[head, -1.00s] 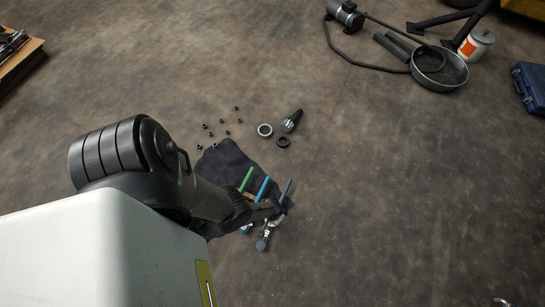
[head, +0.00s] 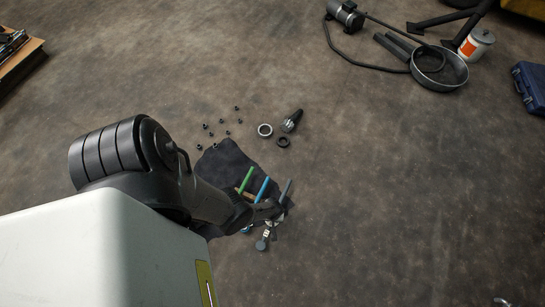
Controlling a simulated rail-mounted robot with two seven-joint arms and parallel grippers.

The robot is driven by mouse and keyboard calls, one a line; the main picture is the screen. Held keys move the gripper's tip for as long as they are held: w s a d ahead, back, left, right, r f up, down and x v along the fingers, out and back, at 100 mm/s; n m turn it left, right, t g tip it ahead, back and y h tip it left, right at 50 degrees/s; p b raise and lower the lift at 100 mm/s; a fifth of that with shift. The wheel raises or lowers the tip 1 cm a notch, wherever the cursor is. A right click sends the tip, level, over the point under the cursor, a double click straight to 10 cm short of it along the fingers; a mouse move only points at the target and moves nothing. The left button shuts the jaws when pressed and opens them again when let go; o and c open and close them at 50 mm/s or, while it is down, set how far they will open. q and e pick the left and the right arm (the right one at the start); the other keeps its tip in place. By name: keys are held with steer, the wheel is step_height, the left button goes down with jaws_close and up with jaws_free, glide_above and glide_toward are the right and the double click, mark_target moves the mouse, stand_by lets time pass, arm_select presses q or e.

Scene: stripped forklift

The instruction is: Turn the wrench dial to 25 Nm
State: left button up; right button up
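My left arm comes in from the left, and my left gripper (head: 275,210) is low over the right edge of a dark cloth on the floor. It is among several hand tools there, and its fingertips are too small and dark to show whether they are open or shut. A green-handled tool (head: 246,179), a blue-handled tool (head: 262,189) and a grey-blue handle (head: 286,190) stick out around it. A small grey round-ended tool part (head: 262,243) shows just below it. I cannot tell which tool is the wrench, and no dial or scale is readable. My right gripper is not in view.
The dark cloth (head: 222,164) lies under the tools. Beyond it are a light ring (head: 265,130), a dark ring (head: 283,142), a black cylindrical part (head: 291,121) and several small dark pieces. A round pan (head: 439,68) stands far right. The floor between is clear.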

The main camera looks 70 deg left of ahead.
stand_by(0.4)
arm_select(q)
steer(key=o, duration=0.9)
steer(key=shift+o, duration=0.2)
step_height(320, 180, up, 14)
steer(key=p, duration=1.2)
steer(key=shift+f+p, duration=0.15)
steer(key=shift+p, duration=0.25)
